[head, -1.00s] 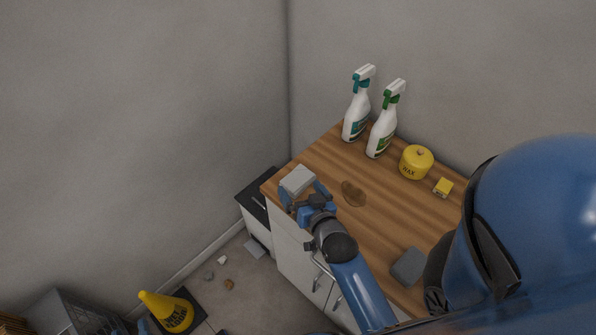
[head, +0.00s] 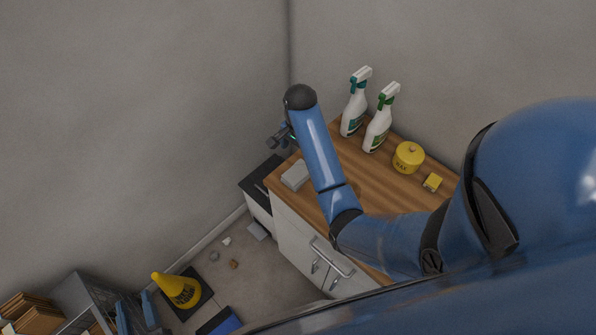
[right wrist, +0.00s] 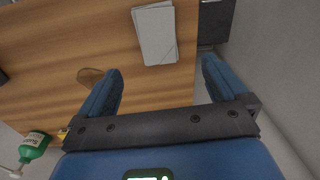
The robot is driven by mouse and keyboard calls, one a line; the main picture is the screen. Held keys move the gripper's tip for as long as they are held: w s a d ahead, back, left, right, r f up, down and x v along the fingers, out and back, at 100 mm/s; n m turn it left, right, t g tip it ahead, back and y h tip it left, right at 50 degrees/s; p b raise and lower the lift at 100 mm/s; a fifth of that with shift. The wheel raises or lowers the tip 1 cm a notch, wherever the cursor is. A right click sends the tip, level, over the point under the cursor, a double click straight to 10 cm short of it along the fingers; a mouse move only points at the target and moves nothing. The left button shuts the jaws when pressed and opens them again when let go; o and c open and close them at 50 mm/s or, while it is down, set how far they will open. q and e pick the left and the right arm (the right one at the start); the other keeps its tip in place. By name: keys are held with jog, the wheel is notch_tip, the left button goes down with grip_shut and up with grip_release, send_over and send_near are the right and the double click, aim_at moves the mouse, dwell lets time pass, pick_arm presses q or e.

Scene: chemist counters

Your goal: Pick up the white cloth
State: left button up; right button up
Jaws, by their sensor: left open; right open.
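The white cloth (head: 295,175) is a folded, pale grey-white block lying flat on the wooden counter near its left end. In the right wrist view the cloth (right wrist: 156,33) lies beyond my fingertips, roughly midway between them, near the counter edge. My right gripper (head: 278,138) is over the left corner of the counter, beyond the cloth and apart from it. In the right wrist view the right gripper (right wrist: 160,67) is open and empty. My left gripper (head: 136,309) is low at the bottom left, with two blue fingers apart and nothing seen between them.
The wooden counter (head: 380,185) carries two spray bottles (head: 354,103) (head: 378,120), a yellow tin (head: 408,157) and a small yellow item (head: 433,182). A brown spill (right wrist: 90,77) shows in the right wrist view. A yellow cone (head: 178,290) and a wire crate (head: 85,300) are on the left.

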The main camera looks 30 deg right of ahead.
aim_at(297, 173)
jog(key=f+b, duration=0.2)
jog(key=shift+s+a+f, duration=0.1)
jog(key=shift+s+f, duration=0.25)
jog(key=shift+f, duration=0.05)
jog(key=shift+f+p, duration=0.25)
jog(key=shift+p, duration=0.2)
jog(key=shift+w+f, duration=0.1)
jog(key=shift+f, duration=0.8)
jog(key=f, duration=0.1)
jog(key=f+p, duration=0.1)
jog(key=f, duration=0.2)
jog(key=shift+a+f+p, duration=0.15)
jog(key=shift+a+p, duration=0.1)
jog(key=shift+p, duration=0.05)
jog(key=shift+f, duration=0.45)
jog(key=c, duration=1.1)
